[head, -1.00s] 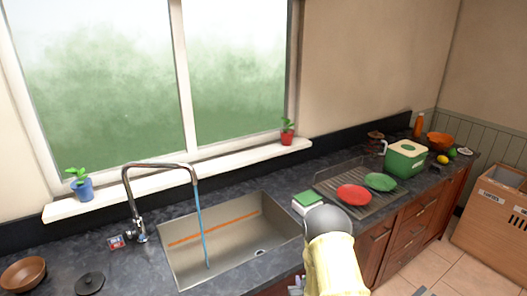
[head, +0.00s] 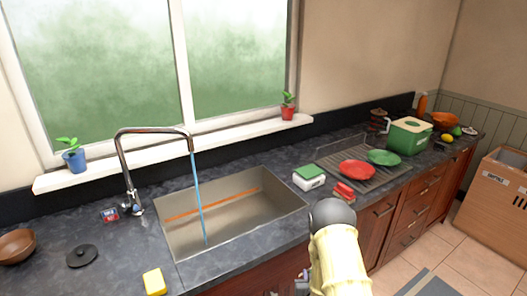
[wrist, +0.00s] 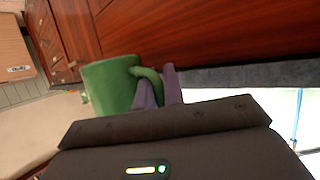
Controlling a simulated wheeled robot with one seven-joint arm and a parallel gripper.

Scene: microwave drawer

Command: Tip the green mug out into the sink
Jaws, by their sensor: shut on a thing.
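The green mug (wrist: 108,86) shows in the wrist view, held by its handle between the two fingers of my gripper (wrist: 160,86). It is out in front of the reddish wooden cabinets, beside the counter edge. Its contents are hidden. In the head view my gripper (head: 303,284) is only partly visible at the bottom, behind my arm, and the mug is hidden there. The steel sink (head: 228,232) is set into the counter, left of my arm. A blue water stream (head: 199,200) runs into it from the faucet (head: 126,165).
A yellow sponge (head: 154,281) lies near the counter's front edge. Right of the sink are a green-and-white box (head: 309,177), a red block (head: 343,190) and a rack with red (head: 357,170) and green plates (head: 383,157). A cardboard box (head: 490,210) stands on the floor.

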